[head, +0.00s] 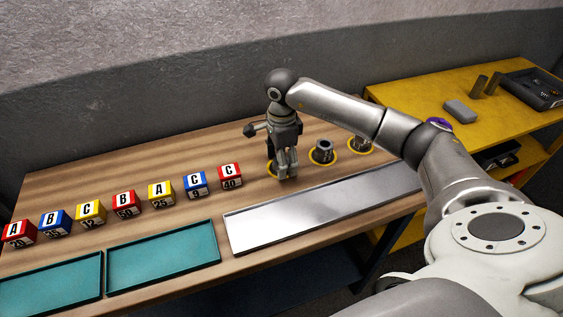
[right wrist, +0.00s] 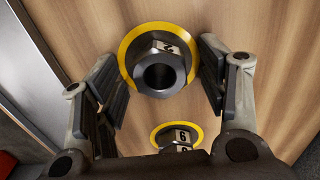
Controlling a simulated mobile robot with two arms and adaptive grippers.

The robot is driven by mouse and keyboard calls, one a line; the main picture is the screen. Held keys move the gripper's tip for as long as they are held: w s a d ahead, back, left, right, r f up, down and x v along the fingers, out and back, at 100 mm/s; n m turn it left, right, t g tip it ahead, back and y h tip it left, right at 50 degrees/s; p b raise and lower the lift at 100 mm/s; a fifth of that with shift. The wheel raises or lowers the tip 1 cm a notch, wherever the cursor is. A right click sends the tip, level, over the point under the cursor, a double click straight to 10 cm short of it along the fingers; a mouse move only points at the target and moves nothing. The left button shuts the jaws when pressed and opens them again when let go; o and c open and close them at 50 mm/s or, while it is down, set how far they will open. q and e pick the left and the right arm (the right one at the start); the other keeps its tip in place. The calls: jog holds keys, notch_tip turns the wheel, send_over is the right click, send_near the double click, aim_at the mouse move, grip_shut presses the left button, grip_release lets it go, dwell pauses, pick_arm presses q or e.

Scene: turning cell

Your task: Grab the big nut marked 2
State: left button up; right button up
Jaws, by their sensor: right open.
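A big dark metal nut (right wrist: 160,72) stands on a yellow ring in the right wrist view, its bore facing the camera. A white label on its upper side carries a partly visible mark that looks like a sideways 2. My right gripper (right wrist: 161,76) is open, with one finger on each side of this nut and gaps between. In the head view my right gripper (head: 284,174) points down over the leftmost yellow ring (head: 269,168) and hides the nut there. A second nut (head: 323,150) and a third nut (head: 358,144) stand to its right. My left gripper is out of view.
Another labelled nut (right wrist: 181,137) is close by in the right wrist view. A long metal tray (head: 325,206) lies in front of the nuts. Several lettered blocks (head: 161,194) stand in a row to the left, behind teal trays (head: 163,255). A yellow bench (head: 455,125) is at right.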

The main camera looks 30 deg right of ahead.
jog(key=shift+c, duration=0.5)
jog(key=shift+r, duration=0.1)
jog(key=c, duration=1.1)
jog(key=shift+c, duration=0.2)
